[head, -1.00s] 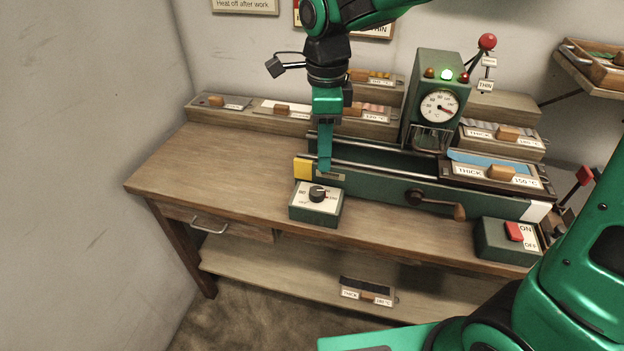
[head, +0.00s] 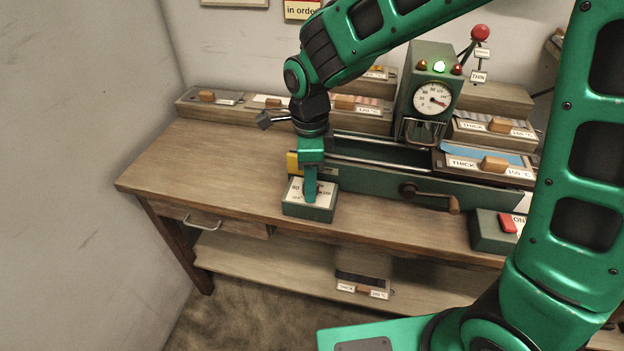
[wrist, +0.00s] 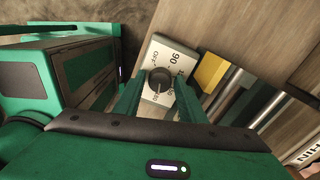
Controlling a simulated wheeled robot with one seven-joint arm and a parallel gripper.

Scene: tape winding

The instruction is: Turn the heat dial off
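The heat dial (wrist: 160,80) is a dark round knob on a pale plate with printed numbers and OFF, on top of a small green box (head: 309,212) at the bench's front edge. In the wrist view a thin line on the knob points toward the lower edge of the plate, away from the OFF mark; the exact number is hard to read. My gripper (head: 311,199) points down over this box and hides most of the knob in the head view. In the wrist view its two fingers are apart, one on each side of the knob; I cannot tell whether they touch it.
A yellow-ended green winding bed (head: 370,178) with a crank (head: 430,195) lies just behind the box. A gauge tower (head: 432,95) with a lit green lamp stands behind it. The bench is clear on the left.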

